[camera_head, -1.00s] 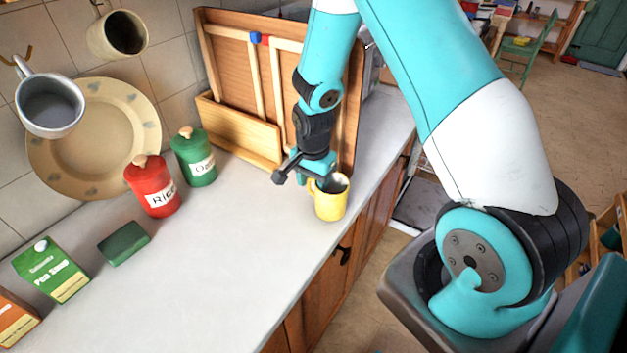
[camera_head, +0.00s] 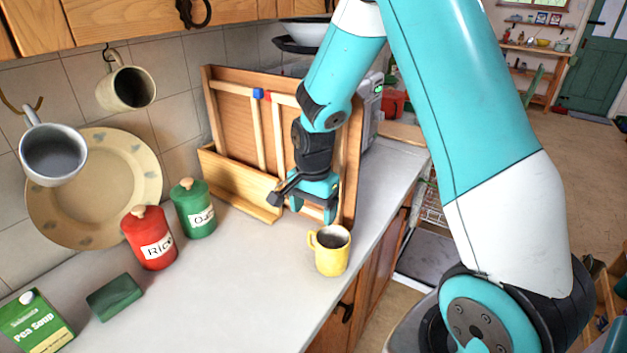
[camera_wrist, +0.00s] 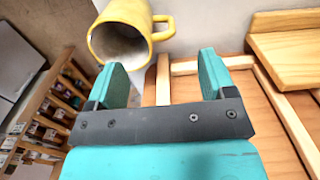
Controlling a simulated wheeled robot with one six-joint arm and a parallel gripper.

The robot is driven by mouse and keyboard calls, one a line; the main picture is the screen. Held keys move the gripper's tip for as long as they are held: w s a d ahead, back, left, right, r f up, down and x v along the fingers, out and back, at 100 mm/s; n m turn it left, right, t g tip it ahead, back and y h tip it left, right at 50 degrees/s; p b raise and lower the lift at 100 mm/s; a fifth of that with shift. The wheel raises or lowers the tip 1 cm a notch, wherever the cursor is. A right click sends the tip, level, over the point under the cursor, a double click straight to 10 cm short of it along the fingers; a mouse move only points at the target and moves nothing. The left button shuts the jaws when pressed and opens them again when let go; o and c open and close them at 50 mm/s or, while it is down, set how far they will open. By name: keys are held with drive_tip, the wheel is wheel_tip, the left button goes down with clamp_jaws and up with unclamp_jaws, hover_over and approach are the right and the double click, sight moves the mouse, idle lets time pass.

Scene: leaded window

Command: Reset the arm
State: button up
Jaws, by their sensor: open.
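My gripper (camera_head: 312,212) is open and empty above the counter, in front of the wooden easel-like frame (camera_head: 236,125). A yellow mug (camera_head: 333,256) stands upright on the counter just in front of and below my gripper. In the wrist view, my gripper's two teal fingers (camera_wrist: 163,78) are spread apart with nothing between them. The yellow mug (camera_wrist: 158,25) shows beyond the fingers there, apart from them, with its handle to the right.
A red canister (camera_head: 150,240), a green canister (camera_head: 194,212), a green block (camera_head: 115,297) and a pea soup carton (camera_head: 33,325) stand along the counter (camera_head: 235,290). Mugs hang on the wall above a plate (camera_head: 95,195). The counter's front middle is clear.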

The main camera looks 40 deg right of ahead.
wheel_tip(320, 180, up, 10)
drive_tip(key=b, duration=0.1)
drive_tip(key=s+a+r+n+y, duration=0.2)
drive_tip(key=s+a+n, duration=0.7)
drive_tip(key=s+n, duration=0.1)
drive_tip(key=s+a+r+n+y, duration=0.2)
drive_tip(key=s+a+r+n, duration=0.1)
drive_tip(key=s+a+n, duration=0.6)
drive_tip(key=shift+s+a+r+n+b, duration=0.3)
drive_tip(key=shift+s+a+r+n, duration=0.1)
drive_tip(key=shift+s+n, duration=0.6)
